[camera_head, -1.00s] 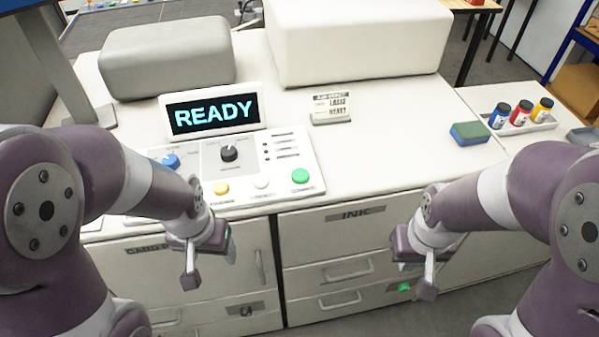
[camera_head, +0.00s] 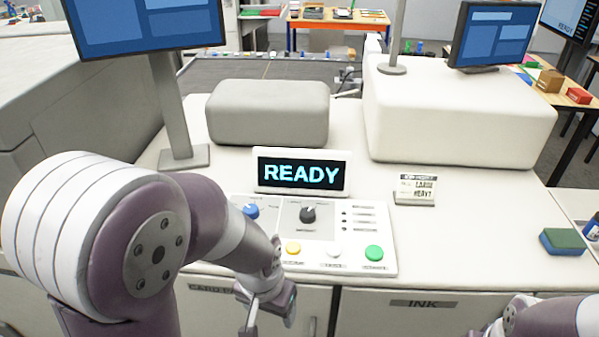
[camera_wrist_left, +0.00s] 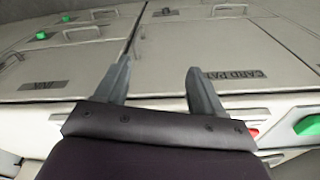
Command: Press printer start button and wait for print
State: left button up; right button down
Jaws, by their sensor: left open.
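The printer's control panel (camera_head: 320,259) lies on the white cabinet top in the head view. It has a green button (camera_head: 374,253) at the right, a white button (camera_head: 333,250), a yellow button (camera_head: 293,248), a black knob (camera_head: 308,214) and a blue knob (camera_head: 251,211). The display (camera_head: 302,172) behind it reads READY. My left gripper (camera_head: 266,318) is low in front of the panel's left part, apart from the buttons. In the left wrist view its two fingers (camera_wrist_left: 157,88) are spread with nothing between them. My right arm shows at the lower right; its fingers are out of frame.
A sign card (camera_head: 415,189) stands right of the panel and a green-and-blue sponge (camera_head: 562,241) lies farther right. A grey block (camera_head: 269,112) and a white block (camera_head: 455,105) stand behind. A monitor (camera_head: 145,22) rises at left.

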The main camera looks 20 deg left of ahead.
dwell(0.3)
pick_arm(q)
grip_shut()
dwell(0.5)
dwell(1.1)
